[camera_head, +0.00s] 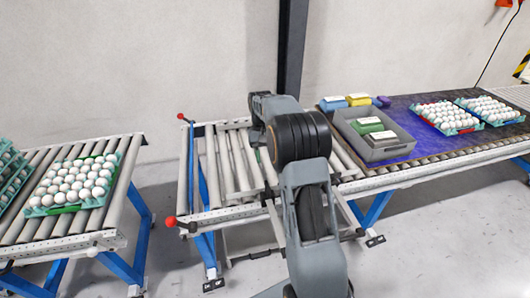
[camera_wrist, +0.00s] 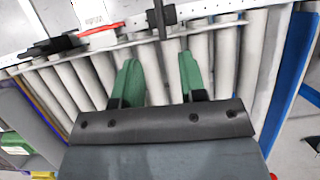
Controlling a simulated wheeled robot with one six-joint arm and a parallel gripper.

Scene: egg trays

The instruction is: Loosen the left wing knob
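A black cross-shaped part (camera_wrist: 161,16), which looks like a wing knob, stands at the rail beyond the roller ends at the top of the wrist view. I cannot tell whether it is the left one. My gripper (camera_wrist: 160,76) has two green fingers spread well apart over the pale rollers. Nothing shows between them but rollers, and the black part lies beyond the fingertips, apart from them. In the head view my arm covers the gripper, and I cannot make out any wing knob there.
The middle roller table (camera_head: 205,205) has red ball ends at its left corners. An egg tray (camera_head: 45,211) lies on the left conveyor. A grey crate (camera_head: 385,149) and more egg trays stand on the right. A black-and-red part (camera_wrist: 50,45) lies along the rail.

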